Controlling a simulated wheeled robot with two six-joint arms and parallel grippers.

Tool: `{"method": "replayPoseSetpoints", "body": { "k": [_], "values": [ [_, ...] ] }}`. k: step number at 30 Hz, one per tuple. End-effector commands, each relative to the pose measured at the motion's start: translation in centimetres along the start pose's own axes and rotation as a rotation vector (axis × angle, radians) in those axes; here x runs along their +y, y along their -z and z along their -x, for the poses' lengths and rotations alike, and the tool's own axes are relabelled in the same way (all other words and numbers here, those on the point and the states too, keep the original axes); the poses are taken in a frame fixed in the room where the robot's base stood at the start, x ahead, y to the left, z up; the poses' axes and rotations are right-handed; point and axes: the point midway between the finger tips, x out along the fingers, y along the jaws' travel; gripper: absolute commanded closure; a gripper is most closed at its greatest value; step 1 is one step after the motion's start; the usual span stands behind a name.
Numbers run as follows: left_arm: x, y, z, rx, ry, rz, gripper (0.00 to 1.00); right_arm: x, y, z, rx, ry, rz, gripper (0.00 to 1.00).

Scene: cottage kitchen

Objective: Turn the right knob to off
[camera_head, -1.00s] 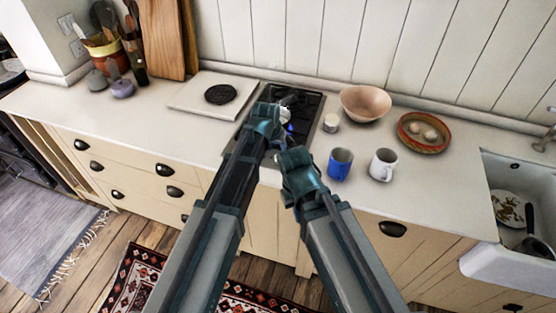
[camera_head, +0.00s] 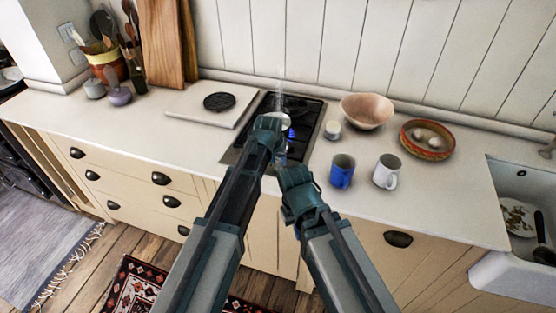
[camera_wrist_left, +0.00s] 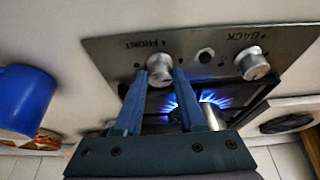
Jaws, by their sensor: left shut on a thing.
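The stove's control panel (camera_wrist_left: 200,45) shows in the left wrist view, with knobs marked FRONT and BACK. The lettering is upside down there. The FRONT knob (camera_wrist_left: 160,68), on the blue mug's side, is the right one as seen from my head. My left gripper (camera_wrist_left: 160,78) is shut on it, one finger on each side. The BACK knob (camera_wrist_left: 252,64) stands free. A blue flame (camera_wrist_left: 180,102) burns on the hob (camera_head: 305,112). In the head view my left wrist hides the knobs. My right gripper (camera_head: 297,178) is beside it, its fingers not visible.
A blue mug (camera_head: 342,172) and a white mug (camera_head: 387,172) stand right of the hob. A small white pot (camera_head: 332,130), a pink bowl (camera_head: 367,110) and a dish (camera_head: 427,139) are behind them. A white board (camera_head: 208,104) lies to the left.

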Motion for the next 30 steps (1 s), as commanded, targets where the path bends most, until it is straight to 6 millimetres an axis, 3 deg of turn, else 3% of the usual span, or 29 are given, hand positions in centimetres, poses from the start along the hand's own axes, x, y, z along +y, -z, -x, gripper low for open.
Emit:
{"method": "replayPoseSetpoints", "body": {
  "k": [14, 30],
  "values": [
    [-0.18, 0.01, -0.02, 0.0, -0.037, -0.088, 1.0, 0.0, 0.0, -0.01, 0.0, 0.0, 0.0, 1.0],
    [-0.75, 0.34, -0.15, 0.0, -0.223, -0.534, 1.0, 0.0, 0.0, -0.01, 0.0, 0.0, 0.0, 1.0]
  ]
}}
